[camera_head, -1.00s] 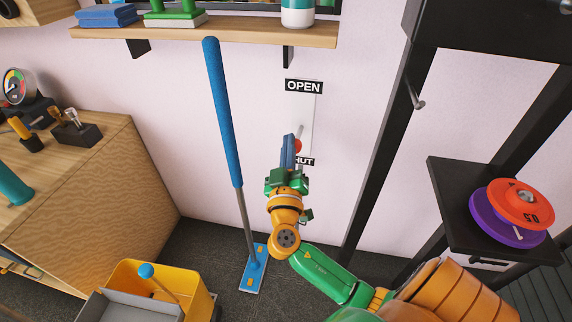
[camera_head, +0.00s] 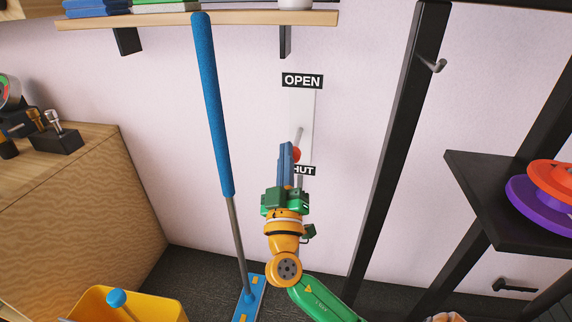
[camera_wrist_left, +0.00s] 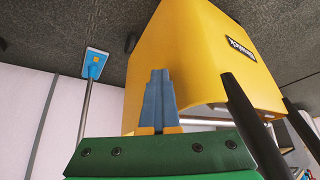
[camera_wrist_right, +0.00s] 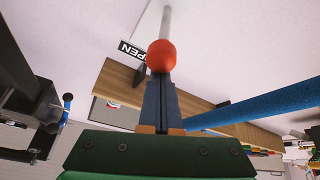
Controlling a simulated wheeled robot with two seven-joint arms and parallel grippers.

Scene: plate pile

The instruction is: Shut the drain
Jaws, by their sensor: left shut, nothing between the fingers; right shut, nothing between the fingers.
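A lever with a metal rod (camera_head: 299,135) and a red ball knob (camera_head: 297,155) is on a pale wall plate (camera_head: 306,112). An OPEN label (camera_head: 302,81) is above it and a SHUT label (camera_head: 305,171), partly covered, is below. The rod slants down, with the knob just above SHUT. My right gripper (camera_head: 287,148) is shut and empty, its blue fingertips overlapping the knob's left side. In the right wrist view the red knob (camera_wrist_right: 161,55) is right beyond the fingertips; contact is unclear. My left gripper (camera_wrist_left: 158,75) shows only in its wrist view, shut and empty.
A blue-handled mop (camera_head: 212,105) leans left of the lever. A yellow bucket (camera_head: 145,302) is on the floor; it fills much of the left wrist view (camera_wrist_left: 205,60). A black rack post (camera_head: 400,140) stands right. A shelf (camera_head: 230,19) is above.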

